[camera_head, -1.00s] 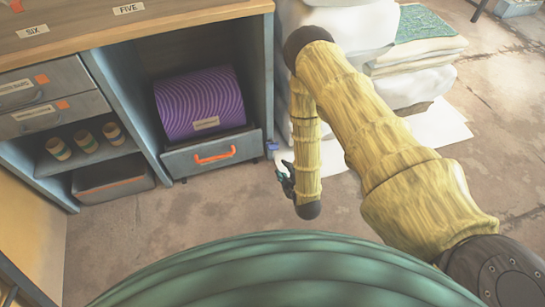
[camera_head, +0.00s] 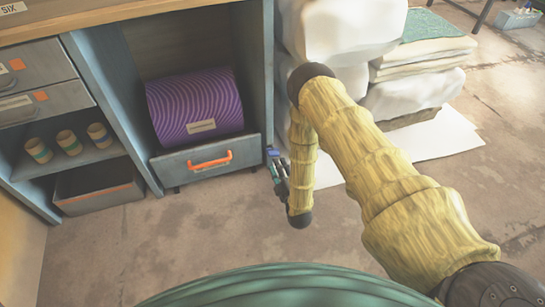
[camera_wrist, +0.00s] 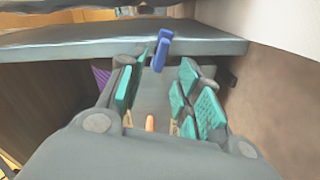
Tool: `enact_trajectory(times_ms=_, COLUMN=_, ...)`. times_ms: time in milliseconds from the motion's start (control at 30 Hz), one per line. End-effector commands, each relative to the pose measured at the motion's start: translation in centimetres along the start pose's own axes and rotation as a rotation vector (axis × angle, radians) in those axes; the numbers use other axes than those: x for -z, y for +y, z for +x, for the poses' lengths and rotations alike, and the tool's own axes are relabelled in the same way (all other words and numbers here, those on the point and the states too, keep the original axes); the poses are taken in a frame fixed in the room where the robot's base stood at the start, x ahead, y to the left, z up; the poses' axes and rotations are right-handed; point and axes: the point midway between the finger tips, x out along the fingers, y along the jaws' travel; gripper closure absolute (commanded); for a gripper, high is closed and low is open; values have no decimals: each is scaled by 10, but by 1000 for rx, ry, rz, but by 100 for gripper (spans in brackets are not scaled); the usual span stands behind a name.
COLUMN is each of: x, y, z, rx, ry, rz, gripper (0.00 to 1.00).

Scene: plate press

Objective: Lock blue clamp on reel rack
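The small blue clamp (camera_head: 270,152) sits on the right front edge of the reel rack (camera_head: 258,75), beside the drawer front. It also shows in the wrist view (camera_wrist: 161,48), upper middle, where it sticks out from a grey panel edge. My gripper (camera_head: 279,172) is just below and right of the clamp in the head view. In the wrist view my gripper (camera_wrist: 162,88) is open, its teal-padded fingers apart with the clamp just beyond and between their tips. I see no contact with it. A purple patterned reel (camera_head: 195,106) lies inside the rack.
A grey drawer (camera_head: 168,168) with an orange handle (camera_head: 210,161) is below the reel. Shelves with several small rolls (camera_head: 68,142) are at left. White wrapped stacks and paper sheets (camera_head: 435,140) are at right. Bare floor (camera_head: 150,240) lies in front.

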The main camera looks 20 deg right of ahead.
Motion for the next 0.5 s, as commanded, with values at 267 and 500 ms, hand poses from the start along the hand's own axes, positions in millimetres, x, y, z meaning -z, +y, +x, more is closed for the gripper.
enact_trajectory(times_ms=267, x=-1, y=-3, z=46, rx=-2, ry=1, rz=2, gripper=66)
enact_trajectory(times_ms=500, x=0, y=-2, z=68, rx=1, ry=0, rz=1, gripper=66)
